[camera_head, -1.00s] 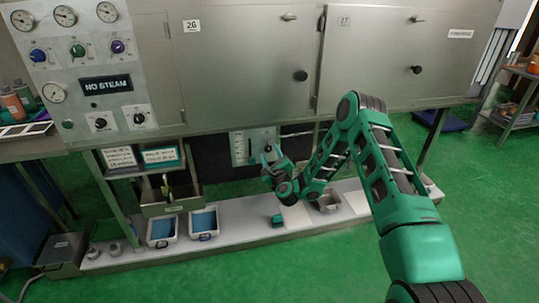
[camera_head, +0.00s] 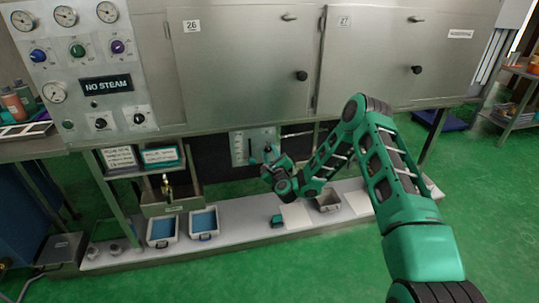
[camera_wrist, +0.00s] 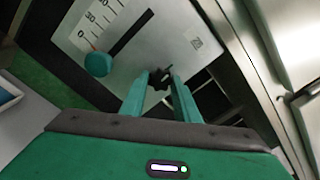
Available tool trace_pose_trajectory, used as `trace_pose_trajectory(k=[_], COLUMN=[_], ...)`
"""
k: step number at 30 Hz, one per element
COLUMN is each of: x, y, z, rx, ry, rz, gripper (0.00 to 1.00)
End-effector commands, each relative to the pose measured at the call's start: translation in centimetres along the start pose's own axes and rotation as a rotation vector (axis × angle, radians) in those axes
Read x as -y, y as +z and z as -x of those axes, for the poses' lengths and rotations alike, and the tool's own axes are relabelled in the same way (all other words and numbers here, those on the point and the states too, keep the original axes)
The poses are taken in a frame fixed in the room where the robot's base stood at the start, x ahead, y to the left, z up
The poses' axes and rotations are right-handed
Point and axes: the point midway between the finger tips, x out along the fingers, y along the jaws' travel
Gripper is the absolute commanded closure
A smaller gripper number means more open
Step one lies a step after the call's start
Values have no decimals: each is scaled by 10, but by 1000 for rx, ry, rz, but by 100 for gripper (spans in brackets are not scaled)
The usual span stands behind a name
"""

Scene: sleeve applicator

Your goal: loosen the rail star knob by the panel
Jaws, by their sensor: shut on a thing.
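A pale panel (camera_wrist: 135,45) with a numbered scale and a dark slot fills the upper middle of the wrist view. It also shows below the cabinets in the head view (camera_head: 238,150). A round teal knob (camera_wrist: 98,64) sits near the scale's 0 end. The dark star knob (camera_wrist: 158,82) is by the panel's lower edge, between my fingertips. My gripper (camera_wrist: 161,78) is shut on the star knob, with one teal finger on each side. In the head view my gripper (camera_head: 268,151) is at the panel's right side, and the star knob cannot be made out there.
Steel cabinet doors (camera_head: 250,70) overhang the panel. Below it, a low pale shelf (camera_head: 240,230) holds blue-filled trays (camera_head: 204,222), a small teal block (camera_head: 277,221) and a metal bin (camera_head: 328,201). A metal post stands close right of my gripper in the wrist view.

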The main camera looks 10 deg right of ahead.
Motion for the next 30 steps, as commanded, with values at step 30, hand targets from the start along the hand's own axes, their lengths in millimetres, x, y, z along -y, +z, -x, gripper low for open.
trace_pose_trajectory(k=[30], x=[-1], y=[2], z=[1], rx=[3], ry=[5], rz=[806], gripper=[94])
